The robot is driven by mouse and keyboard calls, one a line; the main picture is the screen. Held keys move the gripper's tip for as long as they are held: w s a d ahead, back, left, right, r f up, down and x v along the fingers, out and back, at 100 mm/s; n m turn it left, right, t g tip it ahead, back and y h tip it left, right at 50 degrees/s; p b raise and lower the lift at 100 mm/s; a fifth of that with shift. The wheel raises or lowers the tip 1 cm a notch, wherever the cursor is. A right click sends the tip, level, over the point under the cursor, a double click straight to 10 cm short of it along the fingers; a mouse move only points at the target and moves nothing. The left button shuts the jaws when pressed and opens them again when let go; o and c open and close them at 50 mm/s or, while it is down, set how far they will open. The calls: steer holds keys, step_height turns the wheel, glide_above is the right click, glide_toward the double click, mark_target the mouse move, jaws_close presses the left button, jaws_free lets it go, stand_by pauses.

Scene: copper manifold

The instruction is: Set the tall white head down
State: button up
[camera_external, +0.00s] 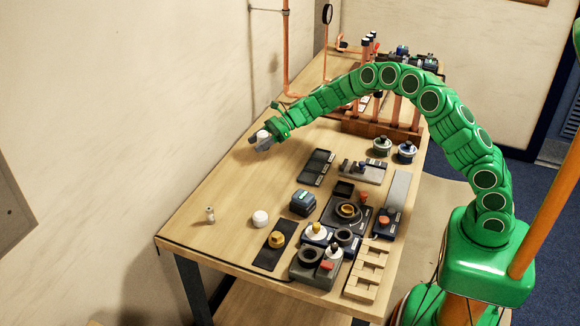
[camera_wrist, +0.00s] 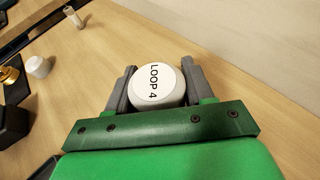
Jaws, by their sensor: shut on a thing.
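The tall white head (camera_wrist: 157,85) has a round top marked "LOOP 4". It sits between the two grey fingers of my gripper (camera_wrist: 158,88) in the wrist view. My gripper (camera_external: 263,141) is shut on it over the far left part of the wooden table (camera_external: 205,190), near the wall. In the external view the white head (camera_external: 262,135) shows partly between the fingers. I cannot tell whether its underside touches the table.
A second white head (camera_external: 260,218) and a small metal fitting (camera_external: 210,214) stand at the near left. Dark trays (camera_external: 317,167), a dark blue block (camera_external: 303,203) and several fixtures fill the table's middle and right. Copper pipes (camera_external: 397,108) stand at the back. Bare wood surrounds my gripper.

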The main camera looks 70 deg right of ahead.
mark_target(258, 158)
steer(key=shift+w+f, duration=0.55)
steer(key=shift+f, duration=1.6)
steer(key=shift+f, duration=0.1)
steer(key=o, duration=1.1)
steer(key=shift+s+d+r, duration=0.1)
steer(key=shift+d+r, duration=0.05)
steer(key=shift+r, duration=0.05)
steer(key=shift+v, duration=3.6)
